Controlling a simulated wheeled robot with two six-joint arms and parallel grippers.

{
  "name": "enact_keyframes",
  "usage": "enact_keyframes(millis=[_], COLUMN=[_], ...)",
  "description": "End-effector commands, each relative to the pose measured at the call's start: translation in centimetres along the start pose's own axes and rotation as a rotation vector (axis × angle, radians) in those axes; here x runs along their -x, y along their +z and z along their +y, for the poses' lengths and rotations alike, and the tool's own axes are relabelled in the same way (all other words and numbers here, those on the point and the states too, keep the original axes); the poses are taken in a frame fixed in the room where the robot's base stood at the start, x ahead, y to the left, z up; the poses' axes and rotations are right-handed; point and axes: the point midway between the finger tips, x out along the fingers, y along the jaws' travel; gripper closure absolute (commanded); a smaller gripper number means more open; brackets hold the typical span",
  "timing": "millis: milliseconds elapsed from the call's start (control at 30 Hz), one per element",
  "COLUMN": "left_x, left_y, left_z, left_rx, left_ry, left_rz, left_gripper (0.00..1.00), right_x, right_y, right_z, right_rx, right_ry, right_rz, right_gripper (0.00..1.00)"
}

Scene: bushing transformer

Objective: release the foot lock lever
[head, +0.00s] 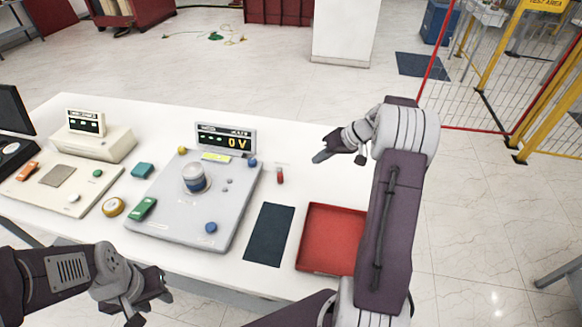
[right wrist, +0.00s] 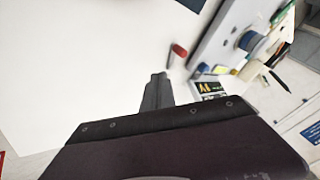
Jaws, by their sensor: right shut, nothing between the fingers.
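A grey test unit (head: 185,215) stands on the white table with a display (head: 226,138) reading 0 V. A cylindrical part with a blue band (head: 194,179) stands upright on it. Blue (head: 210,227) and yellow knobs sit at its corners. I cannot tell which part is the foot lock lever. My right gripper (head: 318,158) is shut and empty above the table, right of the unit and the small red-handled piece (head: 280,176). In the right wrist view its fingertips (right wrist: 161,76) are apart from that red piece (right wrist: 179,50). My left gripper (head: 152,303) is open and empty at the front edge.
A dark mat (head: 269,234) and a red tray (head: 333,208) lie right of the unit. A beige device (head: 95,140) stands further left.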

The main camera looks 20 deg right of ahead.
Motion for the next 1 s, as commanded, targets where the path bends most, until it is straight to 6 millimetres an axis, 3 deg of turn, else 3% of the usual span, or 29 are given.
enact_keyframes(millis=[267, 367, 800, 1000], left_x=[0.0, 0.2, 1.8, 2.9], left_y=[0.0, 0.0, -0.2, -0.3], left_z=[0.0, 0.0, 0.0, 0.1], left_rx=[0.000, 0.000, 0.000, 0.000], left_ry=[0.000, 0.000, 0.000, 0.000], left_rz=[0.000, 0.000, 0.000, 0.000], left_gripper=[0.64, 0.64, 0.64, 0.64], right_x=[-0.2, -1.1, -10.2, -11.4], right_y=[0.1, 0.0, 0.1, 0.0], right_z=[0.0, -0.1, -0.2, -2.9], right_rx=[0.000, 0.000, 0.001, 0.001], right_ry=[0.000, -0.002, -0.001, -0.001], right_rz=[-0.001, -0.003, -0.006, -0.003], right_gripper=[1.00, 1.00, 1.00, 1.00])
